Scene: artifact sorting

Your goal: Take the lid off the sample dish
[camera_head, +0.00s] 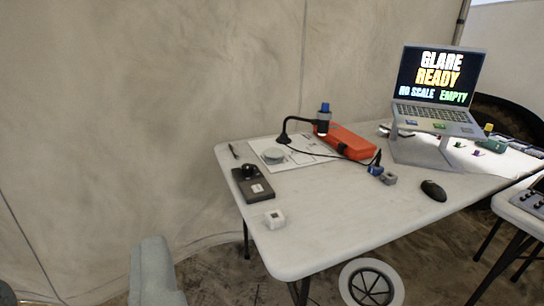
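A small round pale dish (273,156), which looks like the sample dish, sits on a printed white sheet (312,158) at the far left of the table. It is too small here to tell the lid from the dish body. A digital microscope (323,120) on a bent black stand is beside it, to its right. My gripper is not seen in this view.
The white table (340,220) has clear room at its front middle. A dark box with a black knob (253,186), a small white cube (275,219), an orange case (346,142), a mouse (433,190) and a laptop reading "GLARE READY, NO SCALE, EMPTY" (438,77) stand around.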

